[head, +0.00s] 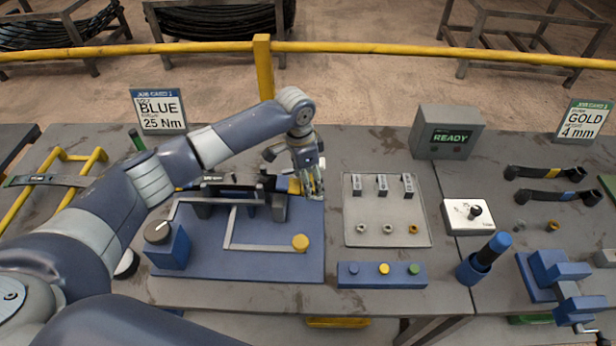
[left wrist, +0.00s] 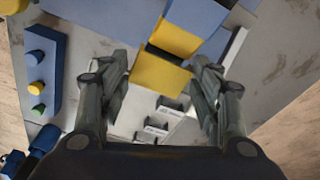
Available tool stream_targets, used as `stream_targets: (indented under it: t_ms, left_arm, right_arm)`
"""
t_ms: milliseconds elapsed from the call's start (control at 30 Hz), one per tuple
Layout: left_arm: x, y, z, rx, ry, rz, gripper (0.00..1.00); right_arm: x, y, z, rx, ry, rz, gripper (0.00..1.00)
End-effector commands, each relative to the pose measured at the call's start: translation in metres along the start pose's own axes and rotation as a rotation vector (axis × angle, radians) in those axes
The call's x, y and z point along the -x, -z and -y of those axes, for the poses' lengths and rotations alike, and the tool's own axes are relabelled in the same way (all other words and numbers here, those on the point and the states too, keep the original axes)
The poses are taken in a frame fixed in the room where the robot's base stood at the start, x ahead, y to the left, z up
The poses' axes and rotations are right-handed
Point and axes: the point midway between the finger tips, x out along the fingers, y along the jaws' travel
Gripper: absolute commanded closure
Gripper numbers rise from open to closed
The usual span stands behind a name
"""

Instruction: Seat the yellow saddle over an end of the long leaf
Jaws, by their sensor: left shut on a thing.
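The yellow saddle (left wrist: 159,82) is between the two fingers of my left gripper (left wrist: 160,78) in the left wrist view. In the head view my left gripper (head: 315,192) points down above the right end of the blue fixture (head: 290,265), shut on the saddle, which is mostly hidden by the fingers. Another yellow block (left wrist: 176,38) is close to the saddle in the wrist view; I cannot tell whether they touch. A long dark leaf (head: 48,180) lies across a yellow stand at the far left. My right gripper is not in view.
A light panel (head: 386,236) with small parts lies right of the fixture, behind a blue button box (head: 355,280). A grey READY box (head: 447,138) and a joystick box (head: 460,222) stand farther right. Two dark bars (head: 545,172) lie at the right.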

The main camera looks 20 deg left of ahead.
Motion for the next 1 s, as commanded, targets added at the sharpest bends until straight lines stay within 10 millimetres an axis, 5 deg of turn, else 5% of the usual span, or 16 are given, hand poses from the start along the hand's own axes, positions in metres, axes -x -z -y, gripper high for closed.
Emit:
stream_targets:
  t_ms: [1000]
  left_arm:
    - [0.0003, 0.0008, 0.0004, 0.001, 0.001, -0.001, 0.68]
  right_arm:
    - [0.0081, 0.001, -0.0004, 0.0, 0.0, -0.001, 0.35]
